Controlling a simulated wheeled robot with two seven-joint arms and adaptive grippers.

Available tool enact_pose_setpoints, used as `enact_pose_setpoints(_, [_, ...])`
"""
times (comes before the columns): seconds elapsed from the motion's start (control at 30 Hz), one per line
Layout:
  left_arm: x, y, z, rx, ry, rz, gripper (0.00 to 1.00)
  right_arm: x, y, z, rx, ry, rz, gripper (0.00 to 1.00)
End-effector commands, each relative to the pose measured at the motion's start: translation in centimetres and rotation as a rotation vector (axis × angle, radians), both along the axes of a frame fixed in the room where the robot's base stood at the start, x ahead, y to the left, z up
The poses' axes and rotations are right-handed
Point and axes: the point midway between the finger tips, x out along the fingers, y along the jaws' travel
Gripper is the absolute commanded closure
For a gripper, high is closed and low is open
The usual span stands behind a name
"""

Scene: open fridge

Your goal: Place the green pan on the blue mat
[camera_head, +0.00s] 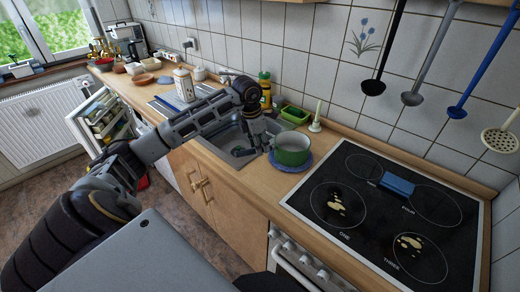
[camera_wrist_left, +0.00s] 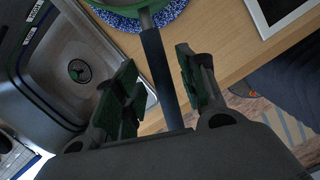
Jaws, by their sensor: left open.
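The green pan (camera_head: 291,150) sits upright on the round blue mat (camera_head: 301,166) on the counter, between the sink and the stove. The mat's rim shows around its base. In the left wrist view, part of the pan (camera_wrist_left: 130,4) and the mat (camera_wrist_left: 172,14) show at the top edge. The pan's dark handle (camera_wrist_left: 158,70) runs down between the fingers of my left gripper (camera_wrist_left: 157,68), which is open, with a gap on the right of the handle. In the head view, my left gripper (camera_head: 262,142) is beside the pan, over the sink's right edge. My right gripper is out of view.
The sink (camera_head: 237,148) lies left of the pan. The black stove top (camera_head: 390,215) is to its right, with a blue box (camera_head: 398,185) on it. A green sponge tray (camera_head: 295,115), a white candle holder (camera_head: 315,123) and a bottle (camera_head: 265,88) stand behind. Ladles hang on the wall.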

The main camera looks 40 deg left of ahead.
Motion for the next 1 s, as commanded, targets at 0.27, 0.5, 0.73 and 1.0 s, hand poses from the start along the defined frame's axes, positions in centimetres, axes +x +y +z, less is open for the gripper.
enact_pose_setpoints(0.27, [-0.6, 0.4, 4.0, 0.002, -0.003, 0.001, 0.59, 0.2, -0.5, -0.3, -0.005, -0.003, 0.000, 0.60])
enact_pose_setpoints(0.5, [-1.0, 0.6, 6.9, 0.002, -0.002, 0.001, 0.59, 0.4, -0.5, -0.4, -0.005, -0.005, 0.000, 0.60])
enact_pose_setpoints(0.73, [-1.3, 0.7, 8.6, 0.002, -0.001, 0.000, 0.59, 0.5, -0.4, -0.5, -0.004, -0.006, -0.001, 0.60])
enact_pose_setpoints(1.0, [-1.4, 0.8, 9.1, 0.001, 0.000, 0.000, 0.59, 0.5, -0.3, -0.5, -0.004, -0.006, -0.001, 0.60])
